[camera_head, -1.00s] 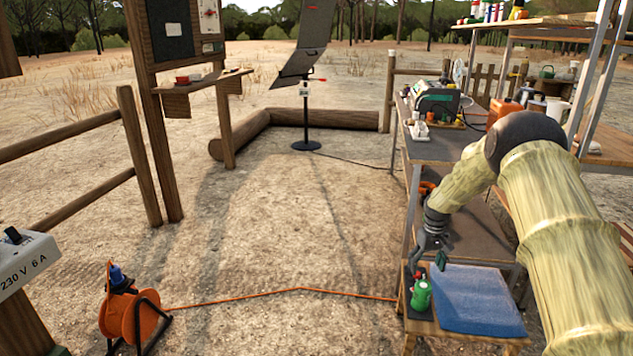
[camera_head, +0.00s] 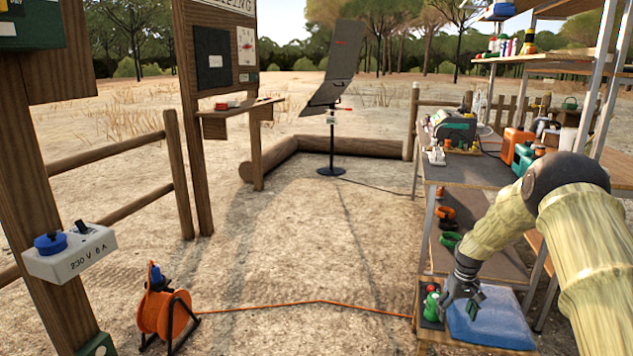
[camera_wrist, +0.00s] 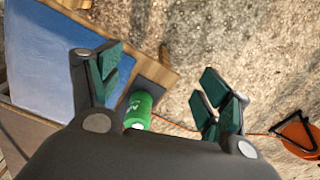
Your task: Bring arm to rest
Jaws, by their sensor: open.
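My arm, with a pale bamboo-like cover, reaches in from the right in the head view. My gripper (camera_head: 459,303) hangs above a low wooden stand, close to a green bottle (camera_head: 432,304) and a blue pad (camera_head: 490,318). In the wrist view my gripper (camera_wrist: 160,95) has its green-padded fingers spread wide with nothing between the tips. The green bottle (camera_wrist: 138,109) shows beyond the fingers, nearer the left one, standing apart from them. The blue pad (camera_wrist: 40,60) lies to the left there.
A shelf rack with a lower shelf (camera_head: 470,220) stands beside my arm, its metal posts close by. An orange cable reel (camera_head: 165,315) sits on the ground at left, its cable running to the stand. A socket box (camera_head: 70,252) is on a post. Sandy ground between is clear.

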